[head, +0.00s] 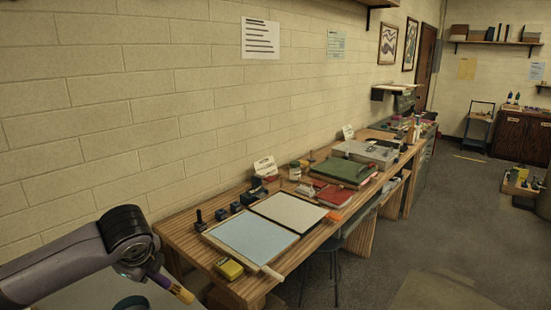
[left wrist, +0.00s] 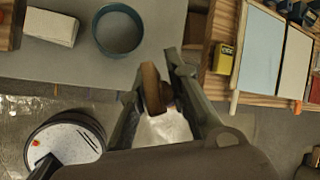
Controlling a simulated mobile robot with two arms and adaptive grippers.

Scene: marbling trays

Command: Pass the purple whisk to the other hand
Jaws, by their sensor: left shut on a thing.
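My left gripper (head: 150,272) comes in from the left in the head view, low in the picture. It is shut on the purple whisk (head: 162,281), which slants down to the right with a tan, straw-like end. In the left wrist view the two fingers of my left gripper (left wrist: 156,88) close around a brown part of the whisk (left wrist: 152,86). The rest of the whisk is hidden there by its end-on pose. My right gripper is in neither view.
A wooden bench (head: 180,240) runs along the wall with a pale blue sheet (head: 248,240), a yellow box (head: 228,269) and several tools. A grey table (left wrist: 165,20) holds a teal ring (left wrist: 118,52) and a white block (left wrist: 50,27). Open floor lies right of the bench.

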